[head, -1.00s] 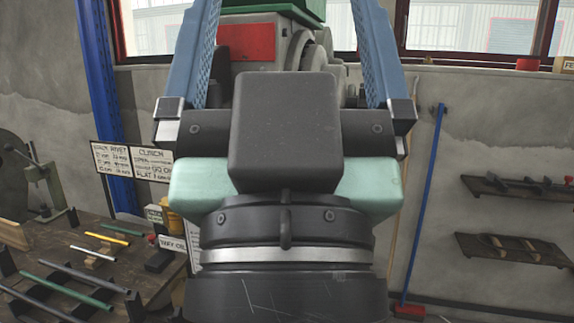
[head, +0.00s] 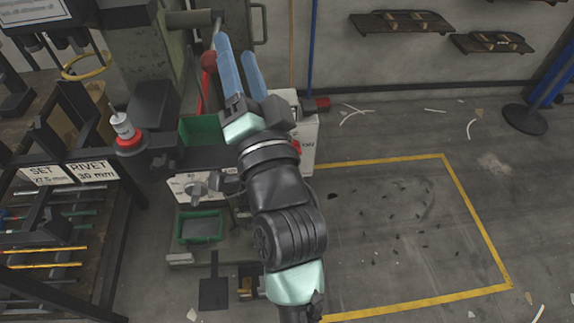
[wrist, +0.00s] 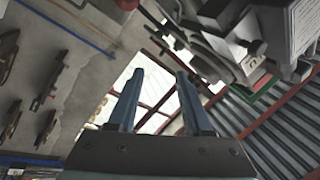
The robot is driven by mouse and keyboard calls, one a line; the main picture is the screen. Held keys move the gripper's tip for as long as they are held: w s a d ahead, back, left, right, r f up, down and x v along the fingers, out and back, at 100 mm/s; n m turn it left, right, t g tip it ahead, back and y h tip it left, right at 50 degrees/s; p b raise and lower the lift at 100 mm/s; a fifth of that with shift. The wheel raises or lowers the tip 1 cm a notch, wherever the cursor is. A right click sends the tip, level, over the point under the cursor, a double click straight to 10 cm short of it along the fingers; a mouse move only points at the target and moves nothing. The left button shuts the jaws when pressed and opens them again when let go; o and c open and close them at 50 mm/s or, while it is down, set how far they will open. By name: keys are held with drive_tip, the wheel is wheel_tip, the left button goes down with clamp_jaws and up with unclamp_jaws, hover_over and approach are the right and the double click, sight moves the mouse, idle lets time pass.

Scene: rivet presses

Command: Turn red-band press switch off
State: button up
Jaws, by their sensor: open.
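A grey-green press (head: 140,50) stands at the upper left in the head view, with a red ball knob (head: 208,62) and a red lever beside my gripper. A white box (head: 307,150) with a small red part (head: 296,147) stands partly behind my arm; I cannot tell whether this is the switch. In the wrist view my gripper (wrist: 160,71) is also apart and empty, with grey machine parts (wrist: 235,45) at the upper right.
A rack of rods (head: 45,215) with SET and RIVET signs stands at the left. A green tray (head: 202,227) sits low near the press. Yellow floor lines (head: 480,220) bound a mostly clear area at the right. Wall shelves (head: 400,22) hang at the back.

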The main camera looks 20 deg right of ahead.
drive_tip(key=s+d+f+m+g+h+b, duration=0.1)
drive_tip(key=s+d+f+m+b, duration=0.15)
drive_tip(key=f, duration=0.85)
drive_tip(key=s+d+f+m+g+h+b, duration=0.1)
drive_tip(key=d+f+m+g+b, duration=0.2)
drive_tip(key=f, duration=0.8)
drive_tip(key=s+d+f+m+h+b, duration=0.15)
drive_tip(key=f+m+b, duration=0.35)
drive_tip(key=f, duration=0.7)
drive_tip(key=x, duration=1.3)
drive_tip(key=shift+d, duration=0.2)
drive_tip(key=shift+w+n, duration=0.1)
drive_tip(key=shift+n, duration=0.15)
clamp_jaws()
